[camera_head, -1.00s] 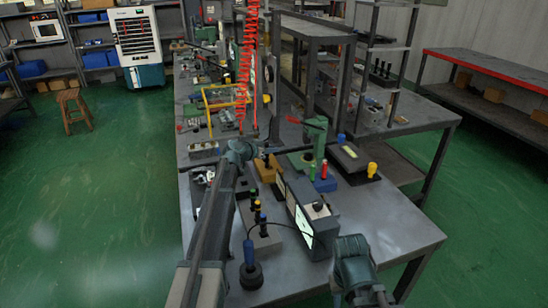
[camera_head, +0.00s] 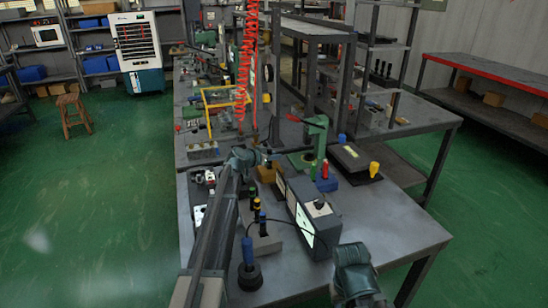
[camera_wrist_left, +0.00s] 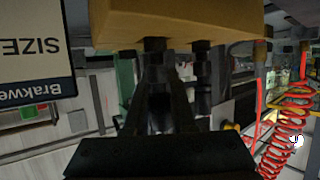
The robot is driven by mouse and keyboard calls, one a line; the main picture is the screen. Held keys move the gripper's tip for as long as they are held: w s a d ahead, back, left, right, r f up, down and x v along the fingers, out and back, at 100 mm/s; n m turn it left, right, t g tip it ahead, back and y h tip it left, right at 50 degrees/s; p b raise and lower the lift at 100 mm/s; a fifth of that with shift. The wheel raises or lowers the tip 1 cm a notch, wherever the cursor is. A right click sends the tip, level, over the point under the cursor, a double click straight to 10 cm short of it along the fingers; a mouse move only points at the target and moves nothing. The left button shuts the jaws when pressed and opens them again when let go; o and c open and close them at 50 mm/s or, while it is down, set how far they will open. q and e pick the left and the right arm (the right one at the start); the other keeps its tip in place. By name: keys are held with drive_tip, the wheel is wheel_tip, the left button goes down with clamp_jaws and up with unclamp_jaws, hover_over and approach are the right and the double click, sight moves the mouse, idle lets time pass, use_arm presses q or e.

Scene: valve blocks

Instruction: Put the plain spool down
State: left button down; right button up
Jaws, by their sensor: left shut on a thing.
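In the left wrist view my left gripper (camera_wrist_left: 160,115) is shut on a dark, slim spool, which I take for the plain spool (camera_wrist_left: 154,60). The fingers hide most of it. Its end meets the face of a tan block (camera_wrist_left: 180,22); I cannot tell whether it is seated or only touching. A second dark, stepped spool (camera_wrist_left: 202,72) stands at the same face, right beside the held one. In the head view the tan block (camera_head: 268,173) sits on the bench just below my left wrist, and the spools are too small to make out.
A white sign with dark lettering (camera_wrist_left: 35,45) is close beside the block. On the bench, a grey box (camera_head: 315,222), a stand with colored posts (camera_head: 262,240) and a blue-handled tool (camera_head: 248,265) are near my left arm. Red coiled hoses (camera_head: 246,75) hang behind.

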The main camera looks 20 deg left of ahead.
use_arm(q)
drive_tip(key=c, duration=0.7)
unclamp_jaws()
drive_tip(key=shift+c, duration=0.2)
drive_tip(key=shift+r, duration=0.1)
drive_tip(key=shift+s+a+r+p, duration=0.1)
drive_tip(key=shift+s+r+p, duration=0.15)
drive_tip(key=shift+p, duration=0.2)
drive_tip(key=p+v, duration=0.4)
drive_tip(key=v, duration=0.7)
drive_tip(key=shift+s, duration=0.15)
drive_tip(key=shift+a, duration=0.1)
